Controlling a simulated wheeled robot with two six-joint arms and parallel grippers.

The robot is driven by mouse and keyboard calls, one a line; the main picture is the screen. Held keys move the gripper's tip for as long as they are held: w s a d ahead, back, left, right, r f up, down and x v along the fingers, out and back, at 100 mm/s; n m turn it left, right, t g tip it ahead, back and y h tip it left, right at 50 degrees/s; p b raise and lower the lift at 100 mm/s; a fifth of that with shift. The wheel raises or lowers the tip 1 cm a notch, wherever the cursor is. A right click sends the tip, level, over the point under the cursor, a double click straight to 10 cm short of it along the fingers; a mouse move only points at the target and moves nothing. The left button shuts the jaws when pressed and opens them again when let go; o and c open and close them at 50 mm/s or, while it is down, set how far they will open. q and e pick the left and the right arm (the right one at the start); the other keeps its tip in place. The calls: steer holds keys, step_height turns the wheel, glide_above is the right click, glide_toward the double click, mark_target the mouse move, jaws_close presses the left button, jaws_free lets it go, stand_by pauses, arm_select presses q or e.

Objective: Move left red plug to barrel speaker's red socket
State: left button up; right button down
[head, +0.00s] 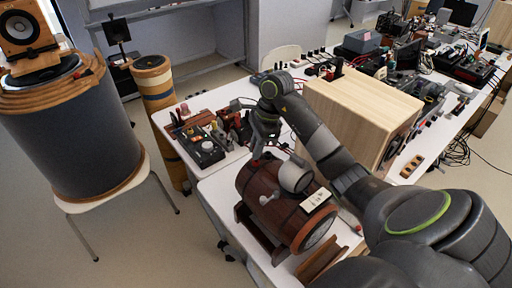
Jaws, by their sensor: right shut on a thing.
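The barrel speaker (262,190) is a dark wooden keg lying on its side in a wooden cradle on the near white table. My right gripper (262,150) reaches over from the right and points down just behind the top of the barrel. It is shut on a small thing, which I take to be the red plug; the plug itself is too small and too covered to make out. The barrel's red socket cannot be made out. My left gripper is not in view.
A large pale wooden speaker box (350,105) stands right of the barrel, under my right arm. A black mixer-like device (207,150) and small parts lie left of the gripper. A big grey drum speaker (75,130) rests on a white stool at left. Electronics crowd the far table.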

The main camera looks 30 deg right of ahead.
steer(key=shift+f+b, duration=0.95)
steer(key=shift+b, duration=0.1)
stand_by(0.5)
steer(key=c, duration=1.3)
jaws_free()
steer(key=shift+r, duration=0.1)
steer(key=shift+r+p, duration=3.8)
steer(key=shift+p, duration=0.1)
steer(key=shift+f, duration=0.1)
